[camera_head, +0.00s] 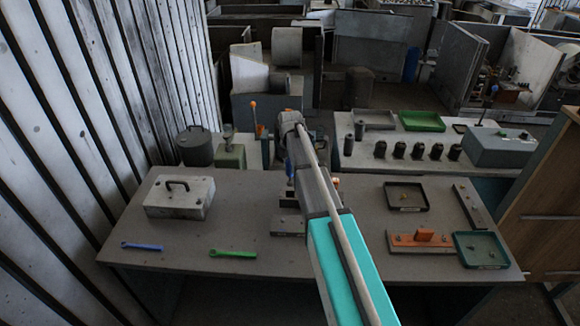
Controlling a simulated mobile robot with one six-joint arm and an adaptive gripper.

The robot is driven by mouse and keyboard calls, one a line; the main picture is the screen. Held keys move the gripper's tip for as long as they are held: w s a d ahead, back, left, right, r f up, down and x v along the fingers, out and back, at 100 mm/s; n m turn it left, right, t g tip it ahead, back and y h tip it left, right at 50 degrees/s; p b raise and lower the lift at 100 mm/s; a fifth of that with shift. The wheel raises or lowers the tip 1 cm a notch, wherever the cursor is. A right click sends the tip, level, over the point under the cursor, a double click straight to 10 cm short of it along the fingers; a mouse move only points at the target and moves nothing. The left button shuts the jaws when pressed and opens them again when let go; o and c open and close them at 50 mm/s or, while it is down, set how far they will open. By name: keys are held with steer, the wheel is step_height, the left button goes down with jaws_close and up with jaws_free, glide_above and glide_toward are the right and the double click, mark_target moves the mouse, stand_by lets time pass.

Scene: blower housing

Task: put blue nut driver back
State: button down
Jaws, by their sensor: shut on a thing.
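The blue nut driver (290,172) shows as a narrow blue upright strip just left of my forearm, over the middle of the bench. My gripper (289,162) is mostly hidden behind my own arm, and it is shut on the nut driver. Below it, a dark rack or block (288,222) stands on the bench, partly covered by my arm. A small orange piece (335,182) shows just right of the arm. I cannot tell whether the driver's lower end touches the rack.
On the bench (185,280) lie a grey handled box (180,197), a blue wrench (142,246) and a green wrench (232,254). At right are a black tray (393,205), an orange fixture (408,246), a green tray (478,260) and a bar (470,208). A corrugated wall stands left.

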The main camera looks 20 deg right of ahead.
mark_target(290, 182)
steer(key=shift+f+b, duration=1.75)
steer(key=shift+f, duration=0.4)
steer(key=shift+f+b, duration=2.85)
steer(key=shift+b, duration=0.05)
steer(key=shift+c, duration=1.3)
jaws_free()
steer(key=shift+o, duration=1.3)
steer(key=shift+r, duration=0.1)
steer(key=shift+r+p, duration=3.95)
steer(key=shift+p, duration=0.15)
